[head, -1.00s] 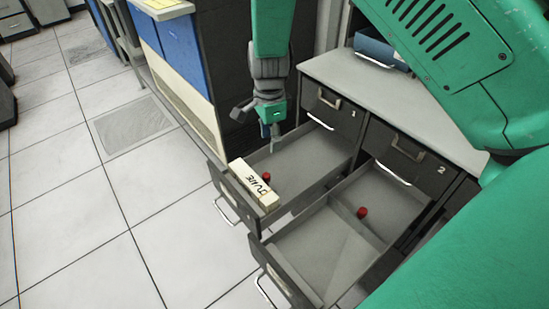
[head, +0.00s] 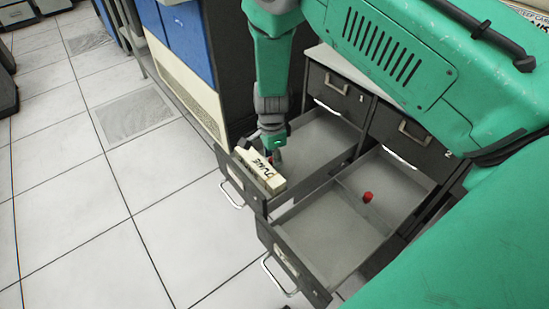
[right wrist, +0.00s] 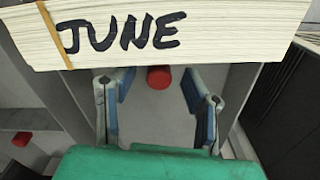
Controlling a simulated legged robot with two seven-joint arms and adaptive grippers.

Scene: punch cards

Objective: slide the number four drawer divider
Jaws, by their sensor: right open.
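Two drawers stand open. The left drawer (head: 318,142) holds a block of cards marked JUNE (head: 259,170) at its front end, also large across the top of the right wrist view (right wrist: 170,32). A divider with a red knob (right wrist: 159,78) stands just behind the cards; in the head view the knob is mostly hidden by my gripper. My right gripper (head: 272,158) is low in this drawer by the cards. In the right wrist view its blue-padded fingers (right wrist: 152,105) are apart, on either side of the red knob, not closed on it. My left gripper is not visible.
The right drawer (head: 325,232) is empty apart from a divider with a red knob (head: 368,197). Closed drawers numbered 1 (head: 338,90) and 2 (head: 412,132) are behind. A dark cabinet side borders the left drawer. Open tiled floor (head: 130,220) lies left.

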